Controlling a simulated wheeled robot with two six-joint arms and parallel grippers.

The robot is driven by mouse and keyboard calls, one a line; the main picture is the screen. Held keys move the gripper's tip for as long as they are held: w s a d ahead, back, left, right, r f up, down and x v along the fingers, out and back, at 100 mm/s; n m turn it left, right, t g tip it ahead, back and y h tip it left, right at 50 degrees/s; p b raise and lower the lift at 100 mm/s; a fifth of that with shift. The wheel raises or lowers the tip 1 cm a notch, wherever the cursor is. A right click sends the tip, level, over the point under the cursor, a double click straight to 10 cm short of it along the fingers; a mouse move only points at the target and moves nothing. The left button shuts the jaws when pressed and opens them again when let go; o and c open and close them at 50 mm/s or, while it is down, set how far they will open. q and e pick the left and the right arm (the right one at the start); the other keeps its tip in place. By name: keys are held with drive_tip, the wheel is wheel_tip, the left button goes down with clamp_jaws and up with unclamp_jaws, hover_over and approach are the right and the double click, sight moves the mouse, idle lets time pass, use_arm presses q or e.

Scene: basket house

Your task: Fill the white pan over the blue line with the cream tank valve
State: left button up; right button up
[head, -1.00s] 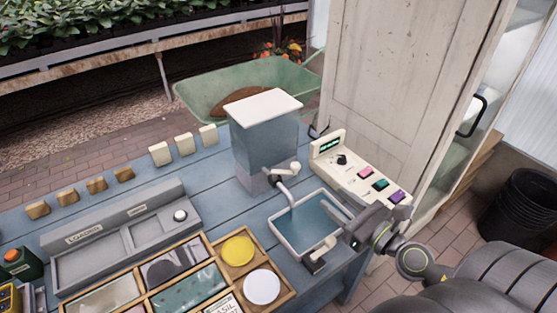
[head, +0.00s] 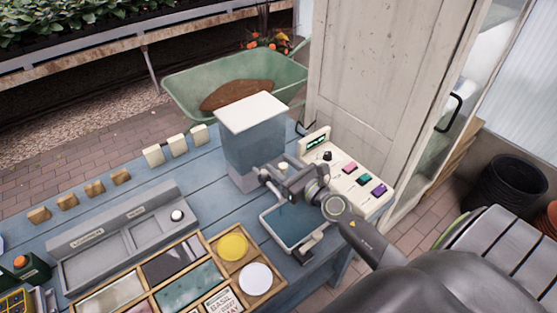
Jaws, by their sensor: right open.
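The water tank (head: 252,145) with a white lid stands at the back of the blue table. Its cream valve (head: 283,168) shows only in part behind my right gripper (head: 273,178). That gripper is open, with its fingers at the valve; I cannot tell whether they touch it. The white pan (head: 274,237) sits in front of the tank, with bluish water (head: 293,224) in it. My gripper and wrist cover the spout and the pan's far side. I cannot make out the blue line or the exact level. My left gripper is not in view.
A cream control panel (head: 350,176) with coloured buttons stands right of the pan. A wooden seed tray (head: 207,245) and a grey labelled rack (head: 120,240) lie to the left. A green wheelbarrow (head: 190,95) stands behind the table.

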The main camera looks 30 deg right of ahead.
drive_tip(key=shift+w+a, duration=0.15)
drive_tip(key=shift+w, duration=0.6)
drive_tip(key=shift+c, duration=0.2)
drive_tip(key=c, duration=0.9)
drive_tip(key=shift+w+f+y+b, duration=0.15)
drive_tip(key=shift+y+b, duration=0.15)
drive_tip(key=shift+b, duration=0.3)
drive_tip(key=shift+c, duration=0.2)
drive_tip(key=n+g+y+b, duration=0.1)
drive_tip(key=n+y+b, duration=0.1)
drive_tip(key=b, duration=0.3)
drive_tip(key=w+n+g+y+b, duration=0.1)
drive_tip(key=n+y+b, duration=0.1)
drive_tip(key=b, duration=0.4)
drive_tip(key=w+n+g+y+b, duration=0.1)
drive_tip(key=n+g+y+b, duration=0.1)
drive_tip(key=y+b, duration=0.2)
drive_tip(key=shift+f+b, duration=0.15)
drive_tip(key=shift+b, duration=0.65)
drive_tip(key=n+g+y+b, duration=0.1)
drive_tip(key=b, duration=0.1)
drive_tip(key=n+g+y+b, duration=0.1)
drive_tip(key=b, duration=0.2)
drive_tip(key=shift+w+r+b, duration=0.2)
drive_tip(key=shift+w+b, duration=0.1)
